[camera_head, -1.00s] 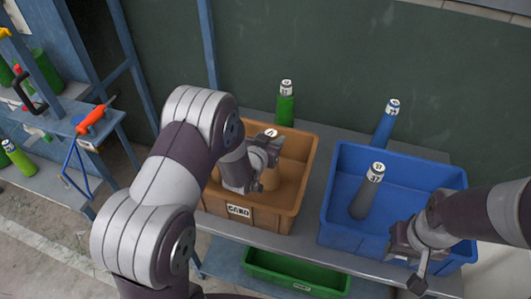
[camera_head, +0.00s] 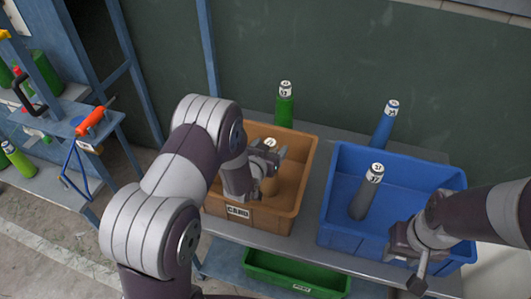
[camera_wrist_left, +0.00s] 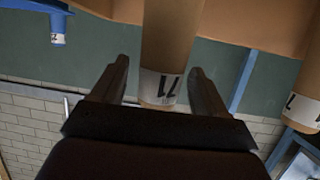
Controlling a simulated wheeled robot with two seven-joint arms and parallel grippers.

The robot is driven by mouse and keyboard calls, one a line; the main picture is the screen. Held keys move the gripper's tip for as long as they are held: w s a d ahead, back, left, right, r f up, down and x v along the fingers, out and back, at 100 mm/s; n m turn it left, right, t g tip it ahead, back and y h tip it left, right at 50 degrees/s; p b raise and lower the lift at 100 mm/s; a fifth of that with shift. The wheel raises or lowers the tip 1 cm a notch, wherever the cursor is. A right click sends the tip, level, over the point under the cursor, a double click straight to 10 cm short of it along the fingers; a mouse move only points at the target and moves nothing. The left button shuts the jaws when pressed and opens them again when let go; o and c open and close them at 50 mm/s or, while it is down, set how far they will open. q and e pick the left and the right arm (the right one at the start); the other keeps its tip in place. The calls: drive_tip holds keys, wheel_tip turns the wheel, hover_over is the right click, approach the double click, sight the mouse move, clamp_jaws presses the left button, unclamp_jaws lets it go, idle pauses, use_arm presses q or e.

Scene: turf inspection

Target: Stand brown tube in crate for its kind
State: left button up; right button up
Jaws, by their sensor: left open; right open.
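The brown crate (camera_head: 292,190) labelled CARD stands on the bench. A brown tube (camera_head: 269,186) with a white top stands inside it. My left gripper (camera_head: 270,160) is at the tube's upper part. In the left wrist view the tube (camera_wrist_left: 168,45), labelled 71, lies between the spread fingers of the left gripper (camera_wrist_left: 163,85), with gaps at both sides. A second brown tube (camera_wrist_left: 306,85) shows at the right edge of that view; in the head view I cannot make it out. My right gripper (camera_head: 412,250) is open and empty by the blue crate's front right.
The blue crate (camera_head: 340,235) stands to the right, with a grey tube (camera_head: 364,200) leaning in it. A green tube (camera_head: 285,108) and a blue tube (camera_head: 385,128) stand behind the crates. A green crate (camera_head: 295,275) is below. A side shelf (camera_head: 85,120) is at left.

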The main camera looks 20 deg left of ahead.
use_arm(q)
drive_tip(key=s+r+g, duration=0.2)
drive_tip(key=s+g, duration=0.2)
drive_tip(key=s, duration=0.4)
drive_tip(key=s+a+r+g+y, duration=0.1)
drive_tip(key=s+g, duration=0.3)
drive_tip(key=s, duration=0.5)
drive_tip(key=s+a+r+n+g, duration=0.1)
drive_tip(key=s+r+g, duration=0.2)
drive_tip(key=s, duration=0.6)
drive_tip(key=shift+s+r+g+b, duration=0.25)
drive_tip(key=shift+r+g+b, duration=0.1)
drive_tip(key=shift+g, duration=0.55)
